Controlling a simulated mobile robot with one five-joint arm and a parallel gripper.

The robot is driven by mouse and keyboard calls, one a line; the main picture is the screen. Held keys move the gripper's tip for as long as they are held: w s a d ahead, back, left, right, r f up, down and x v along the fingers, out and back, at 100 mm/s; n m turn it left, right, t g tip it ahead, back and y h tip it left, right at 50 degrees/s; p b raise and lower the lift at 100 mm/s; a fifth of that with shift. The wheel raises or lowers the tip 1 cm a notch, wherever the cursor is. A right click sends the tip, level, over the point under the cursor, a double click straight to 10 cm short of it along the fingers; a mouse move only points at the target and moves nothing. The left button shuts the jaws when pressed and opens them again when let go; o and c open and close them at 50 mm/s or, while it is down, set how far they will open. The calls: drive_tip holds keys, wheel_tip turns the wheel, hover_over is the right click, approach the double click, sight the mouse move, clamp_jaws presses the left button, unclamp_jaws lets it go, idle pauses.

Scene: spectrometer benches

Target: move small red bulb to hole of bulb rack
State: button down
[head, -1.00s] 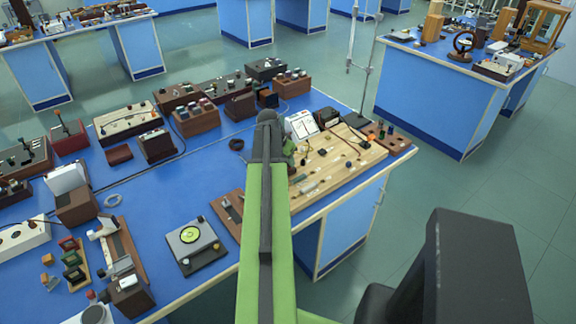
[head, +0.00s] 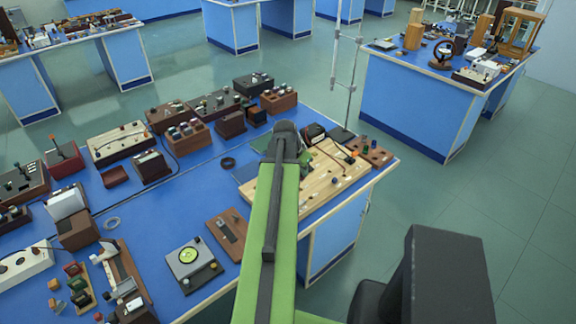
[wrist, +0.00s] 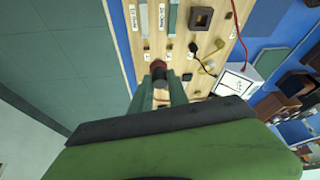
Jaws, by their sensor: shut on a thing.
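My gripper (wrist: 160,84) shows in the wrist view with its two green fingers shut on a small dark red bulb (wrist: 158,66). The bulb is held over the pale wooden board, and its gap from the board is hard to judge. In the head view my arm hides the gripper and the bulb. A small brown block with coloured bulbs, which looks like the bulb rack (head: 382,158), stands at the right end of the table. It lies to the right of my arm's end. Its holes are too small to make out.
The wooden board (head: 325,180) with small parts lies under and right of my arm. A white meter (wrist: 238,82) and wires show in the wrist view. A metal stand (head: 347,110) rises behind the rack. Several instruments crowd the blue table's (head: 150,222) left and back.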

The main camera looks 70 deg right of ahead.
drive_tip(key=shift+s+a+r, duration=0.1)
drive_tip(key=shift+s+r, duration=0.25)
drive_tip(key=shift+s, duration=0.2)
drive_tip(key=shift+r, duration=0.1)
drive_tip(key=shift+r+p, duration=1.4)
drive_tip(key=shift+p, duration=0.2)
drive_tip(key=shift+f, duration=0.1)
